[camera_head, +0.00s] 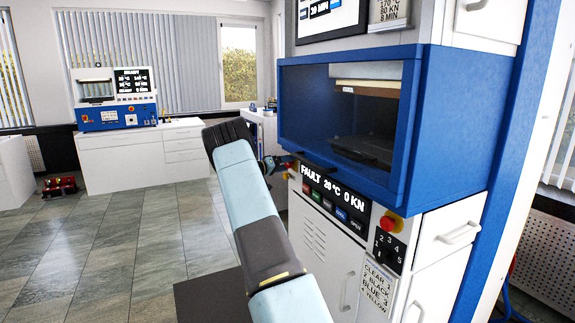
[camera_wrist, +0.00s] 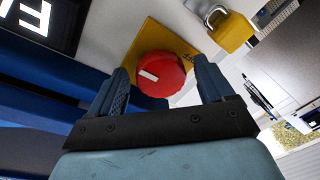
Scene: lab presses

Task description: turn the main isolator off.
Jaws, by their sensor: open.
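The main isolator is a red round knob (camera_wrist: 165,82) with a white mark, on a yellow plate (camera_wrist: 151,42) in the wrist view. The mark lies on the knob's left half and slants slightly in the picture. My gripper (camera_wrist: 161,78) is open, with one blue finger on each side of the knob. I cannot tell whether either finger touches it. In the head view my gripper (camera_head: 274,163) is small and partly hidden behind my arm, by the press's left front edge.
A yellow padlock (camera_wrist: 233,32) hangs close to the right finger. The blue press (camera_head: 440,120) has a display (camera_head: 333,190) reading FAULT, several buttons, a red emergency stop (camera_head: 391,222) and a selector dial (camera_head: 388,241). A white bench (camera_head: 120,165) stands behind; the tiled floor at left is mostly free.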

